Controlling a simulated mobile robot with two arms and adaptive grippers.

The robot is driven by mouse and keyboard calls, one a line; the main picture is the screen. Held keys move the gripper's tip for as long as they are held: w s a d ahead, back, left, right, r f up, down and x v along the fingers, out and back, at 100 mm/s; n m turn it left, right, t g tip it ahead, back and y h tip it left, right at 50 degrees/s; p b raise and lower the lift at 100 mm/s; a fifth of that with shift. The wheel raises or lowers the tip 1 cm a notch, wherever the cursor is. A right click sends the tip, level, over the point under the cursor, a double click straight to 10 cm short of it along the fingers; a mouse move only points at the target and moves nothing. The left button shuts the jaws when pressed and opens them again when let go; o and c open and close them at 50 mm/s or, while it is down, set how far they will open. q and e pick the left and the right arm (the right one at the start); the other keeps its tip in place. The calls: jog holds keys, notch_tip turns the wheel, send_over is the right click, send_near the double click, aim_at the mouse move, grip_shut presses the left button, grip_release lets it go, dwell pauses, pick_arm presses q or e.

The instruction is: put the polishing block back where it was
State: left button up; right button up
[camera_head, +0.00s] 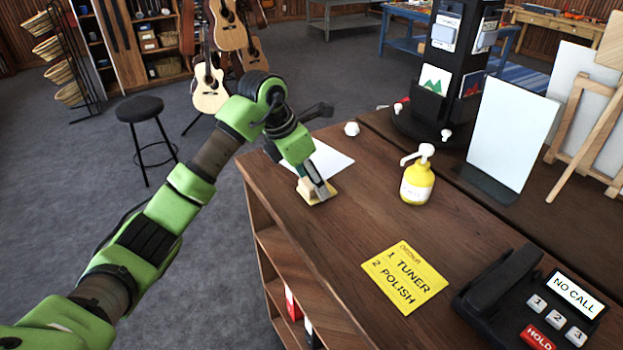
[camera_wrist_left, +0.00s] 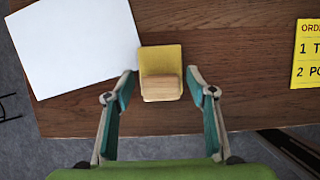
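The polishing block looks like a pale wooden block (camera_head: 305,188) with a yellow square pad (camera_head: 322,198) at it, on the brown wooden counter near its left edge. In the left wrist view the wooden block (camera_wrist_left: 161,89) lies over the near part of the yellow pad (camera_wrist_left: 160,60). I cannot tell whether the two are joined. My left gripper (camera_wrist_left: 162,76) is open, pointing down, with one fingertip on each side of the block and narrow gaps showing. In the head view the left gripper (camera_head: 318,184) partly hides the block. My right gripper is not in view.
A white sheet (camera_head: 328,161) lies beside the block. A yellow order card (camera_head: 405,277) reads "1 TUNER, 2 POLISH". A yellow pump bottle (camera_head: 417,184), a black phone (camera_head: 520,300) and a dark display stand (camera_head: 455,75) are on the counter. The counter between block and card is clear.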

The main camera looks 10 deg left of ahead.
pick_arm(q)
jog(key=shift+r, duration=0.25)
jog(key=shift+a+r, duration=0.1)
jog(key=shift+r, duration=0.15)
jog(key=b+v, duration=0.2)
jog(key=v, duration=0.9)
jog(key=shift+s+b, duration=0.15)
jog(key=shift+b, duration=0.2)
